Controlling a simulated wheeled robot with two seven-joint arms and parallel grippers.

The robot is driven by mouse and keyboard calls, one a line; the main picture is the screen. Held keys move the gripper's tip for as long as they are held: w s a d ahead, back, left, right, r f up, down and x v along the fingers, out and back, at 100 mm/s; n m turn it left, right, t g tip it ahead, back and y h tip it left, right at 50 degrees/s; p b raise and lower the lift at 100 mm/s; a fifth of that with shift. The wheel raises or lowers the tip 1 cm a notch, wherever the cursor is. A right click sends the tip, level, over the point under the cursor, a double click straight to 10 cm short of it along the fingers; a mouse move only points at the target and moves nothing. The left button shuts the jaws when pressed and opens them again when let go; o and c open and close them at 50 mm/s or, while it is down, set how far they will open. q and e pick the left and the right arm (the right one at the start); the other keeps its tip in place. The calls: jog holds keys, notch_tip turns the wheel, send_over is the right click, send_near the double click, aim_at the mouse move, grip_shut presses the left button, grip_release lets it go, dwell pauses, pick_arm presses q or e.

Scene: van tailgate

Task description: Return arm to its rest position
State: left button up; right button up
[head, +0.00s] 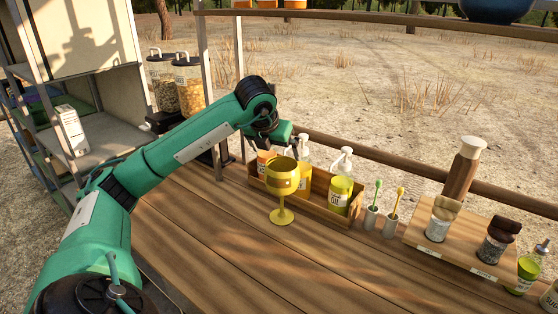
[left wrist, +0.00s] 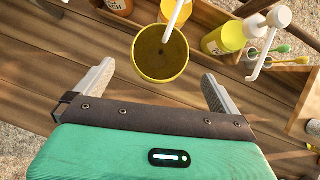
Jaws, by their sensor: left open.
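My left arm (head: 195,143) reaches from the lower left over the wooden table. Its gripper (head: 283,143) is at the far end, above and behind a yellow goblet (head: 281,179) in the head view; the fingers are hard to make out there. In the left wrist view the gripper (left wrist: 158,87) is open, with its two fingers wide apart and nothing between them. The goblet (left wrist: 160,60) shows there from above, beyond the fingertips, with a white pump spout crossing over its mouth. The goblet stands upright on the table. My right gripper is not in view.
A wooden box (head: 310,198) with several bottles stands just behind the goblet. Grain dispensers (head: 188,88) and shelving are at the left. The front tabletop is clear.

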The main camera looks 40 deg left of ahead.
pick_arm(q)
jog(key=shift+s+d+r, duration=0.1)
jog(key=shift+s+r, duration=0.2)
jog(key=shift+r, duration=0.25)
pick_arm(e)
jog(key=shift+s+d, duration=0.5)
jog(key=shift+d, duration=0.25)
